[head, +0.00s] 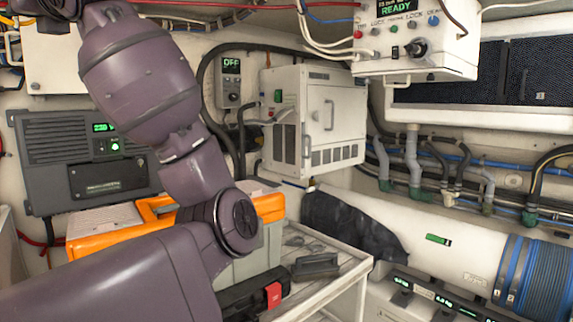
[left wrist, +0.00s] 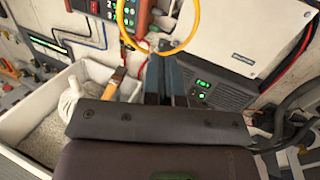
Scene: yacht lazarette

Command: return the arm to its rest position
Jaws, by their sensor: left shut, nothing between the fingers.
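My left arm (head: 140,75) fills the left side of the head view, bent at an elbow and reaching up past the top edge. Its gripper is outside the head view. In the left wrist view my left gripper (left wrist: 166,82) shows as two dark fingers close together, shut and empty. The fingers point toward the wall equipment, beside a grey unit with a green display (left wrist: 205,88). My right gripper is in neither view.
An orange-and-grey case (head: 258,206) and a dark tool (head: 316,265) lie on a white bench (head: 345,278) beside my arm. A control box (head: 418,55) hangs at upper right. In the left wrist view, a white bin (left wrist: 30,125) and a yellow cable (left wrist: 193,40) are close to the gripper.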

